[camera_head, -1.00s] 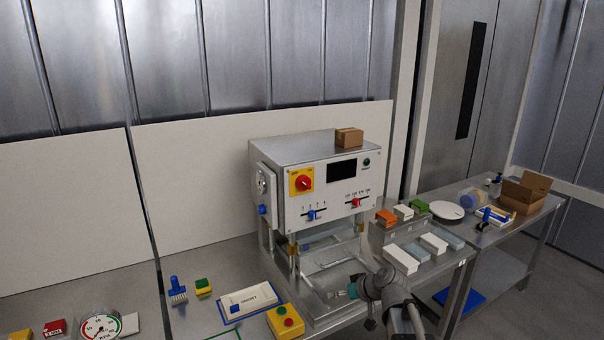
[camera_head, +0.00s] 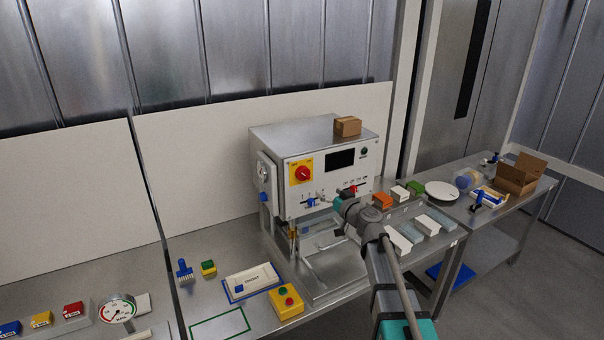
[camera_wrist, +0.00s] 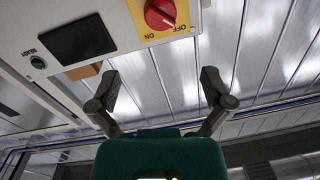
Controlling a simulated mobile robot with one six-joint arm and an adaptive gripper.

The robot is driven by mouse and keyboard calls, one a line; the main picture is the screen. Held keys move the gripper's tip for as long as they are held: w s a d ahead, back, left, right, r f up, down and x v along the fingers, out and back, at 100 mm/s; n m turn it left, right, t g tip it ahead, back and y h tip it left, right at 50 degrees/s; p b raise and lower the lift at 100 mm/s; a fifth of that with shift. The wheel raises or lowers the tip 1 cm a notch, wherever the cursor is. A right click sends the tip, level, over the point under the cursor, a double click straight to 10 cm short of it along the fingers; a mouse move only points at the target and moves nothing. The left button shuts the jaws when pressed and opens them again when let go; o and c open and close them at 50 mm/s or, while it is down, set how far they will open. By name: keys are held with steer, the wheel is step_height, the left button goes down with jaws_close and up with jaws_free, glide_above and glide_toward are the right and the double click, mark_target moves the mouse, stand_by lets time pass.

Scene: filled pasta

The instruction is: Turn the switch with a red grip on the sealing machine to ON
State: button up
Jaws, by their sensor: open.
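The sealing machine (camera_head: 330,140) is a grey metal box on legs on the steel table. Its switch with a red grip (camera_head: 303,174) sits on a yellow plate (camera_head: 293,182) at the front panel's upper left. In the wrist view the red grip (camera_wrist: 160,13) shows at the top, on the yellow plate with OFF and ON lettering; a pale mark on the grip lies toward OFF. My gripper (camera_head: 322,199) is in front of the panel, below and right of the switch. In the wrist view my gripper (camera_wrist: 160,88) is open, empty and apart from the grip.
A dark display (camera_head: 340,160) and a slider with a red knob (camera_head: 353,189) are on the same panel. A small cardboard box (camera_head: 347,126) stands on top of the machine. A yellow button box (camera_head: 286,302) stands in front, and several coloured blocks lie to the right.

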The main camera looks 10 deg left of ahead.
mark_target(306, 176)
steer(key=shift+w+a, duration=0.15)
steer(key=x, duration=1.3)
steer(key=shift+w+a, duration=0.15)
steer(key=shift+w, duration=0.05)
